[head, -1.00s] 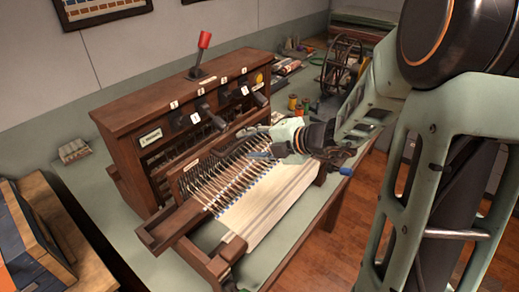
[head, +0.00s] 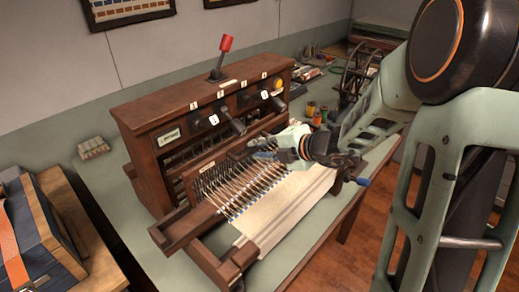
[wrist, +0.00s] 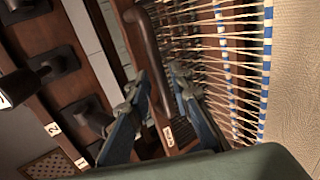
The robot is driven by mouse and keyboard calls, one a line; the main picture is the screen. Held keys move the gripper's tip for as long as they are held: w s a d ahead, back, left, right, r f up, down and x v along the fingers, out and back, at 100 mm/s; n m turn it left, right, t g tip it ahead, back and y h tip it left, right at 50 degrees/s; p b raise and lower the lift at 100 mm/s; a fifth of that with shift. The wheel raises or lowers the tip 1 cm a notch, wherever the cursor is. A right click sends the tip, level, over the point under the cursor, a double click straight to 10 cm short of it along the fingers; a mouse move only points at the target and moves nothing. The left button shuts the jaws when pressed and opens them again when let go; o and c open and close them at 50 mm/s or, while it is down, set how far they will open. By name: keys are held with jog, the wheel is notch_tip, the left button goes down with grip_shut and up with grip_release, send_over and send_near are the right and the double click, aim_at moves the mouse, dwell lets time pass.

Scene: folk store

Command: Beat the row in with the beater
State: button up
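The wooden loom (head: 195,100) stands on the bench with its beater (head: 207,166) in front of the numbered levers. White warp threads (head: 240,187) run from the beater to the pale woven cloth (head: 285,203). In the wrist view the beater's dark curved handle (wrist: 146,45) runs down between my fingers. My gripper (head: 262,153) is low over the right part of the warp; its blue fingers (wrist: 161,78) stand apart on either side of the handle's lower end. I cannot tell whether they touch it. The blue-and-white edge of the cloth (wrist: 265,60) lies to the right.
A red-tipped lever (head: 226,44) stands on top of the loom, and dark levers (head: 232,121) project from its front. Thread spools (head: 316,112) and a spoked wheel (head: 358,68) are behind my arm. A wooden case (head: 50,225) is at left.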

grip_shut()
jog(key=shift+d, duration=0.1)
jog(key=s+d+p, duration=0.3)
jog(key=s+d, duration=0.4)
jog(key=shift+s+d+f, duration=0.15)
jog(key=shift+s+d, duration=0.1)
jog(key=shift+s, duration=0.15)
dwell(0.3)
